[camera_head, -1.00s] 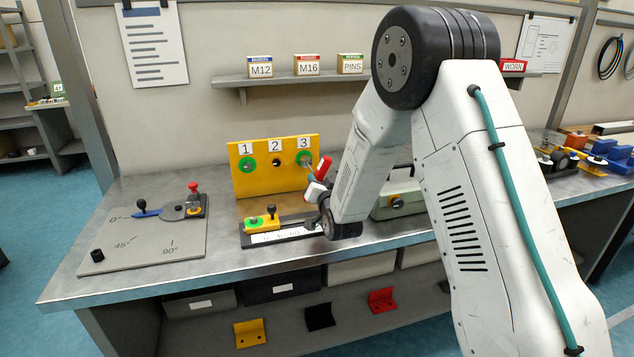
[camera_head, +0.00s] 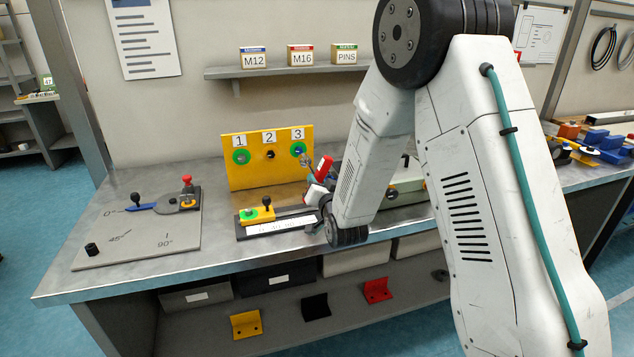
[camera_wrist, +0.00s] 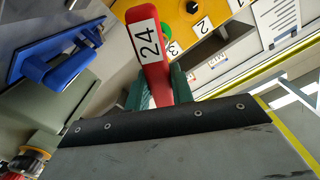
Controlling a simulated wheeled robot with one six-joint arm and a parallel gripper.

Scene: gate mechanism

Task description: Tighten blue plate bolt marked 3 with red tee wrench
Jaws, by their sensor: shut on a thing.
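The upright plate with numbers 1, 2 and 3 (camera_head: 240,177) is yellow, not blue, in the head view. Position 3 (camera_head: 298,149) at its right shows a green ring. My gripper (camera_head: 318,192) is right of the plate and in front of it, partly hidden by my arm. It is shut on the red tee wrench (camera_head: 324,167). The wrench's metal end lies just below and right of position 3 and looks apart from it. In the wrist view, the wrench's red handle with a "24" label (camera_wrist: 149,50) sits between my green fingers (camera_wrist: 160,88), before the yellow plate (camera_wrist: 182,18).
A slotted fixture with a yellow block (camera_head: 258,214) lies in front of the plate. A grey board with a blue lever (camera_head: 135,240) is at left. A pale green box (camera_head: 403,187) stands right, behind my arm. The bench between board and plate is clear.

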